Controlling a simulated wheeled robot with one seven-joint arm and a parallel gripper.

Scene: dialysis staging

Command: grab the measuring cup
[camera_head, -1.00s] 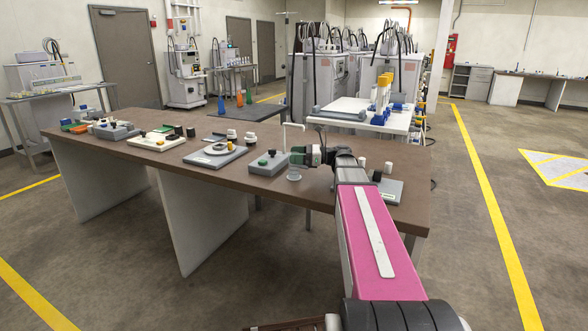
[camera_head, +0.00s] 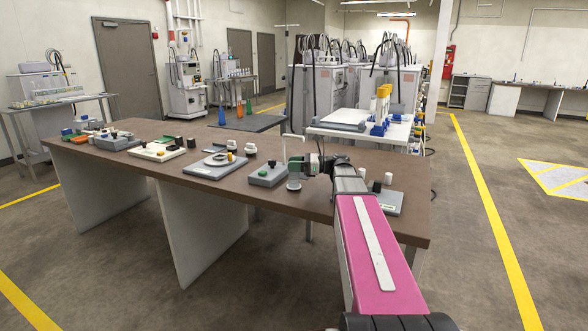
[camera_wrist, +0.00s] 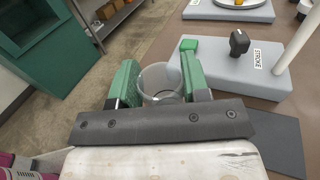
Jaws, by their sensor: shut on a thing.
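The measuring cup (camera_wrist: 160,80) is a clear, see-through cup between the two green fingers of my gripper (camera_wrist: 158,84) in the wrist view. The fingers are shut on it, one on each side. In the head view my gripper (camera_head: 297,170) is at the front edge of the brown table, and the cup (camera_head: 294,184) shows small and pale below the fingers. The wrist view shows the cup beside a grey block; whether its base touches the table is hard to tell.
A grey block (camera_wrist: 232,72) with a black knob, a green button and a white post stands right beside the gripper. More fixtures line the brown table (camera_head: 150,170) to the left. A grey plate (camera_head: 388,203) lies to the right. The floor in front is clear.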

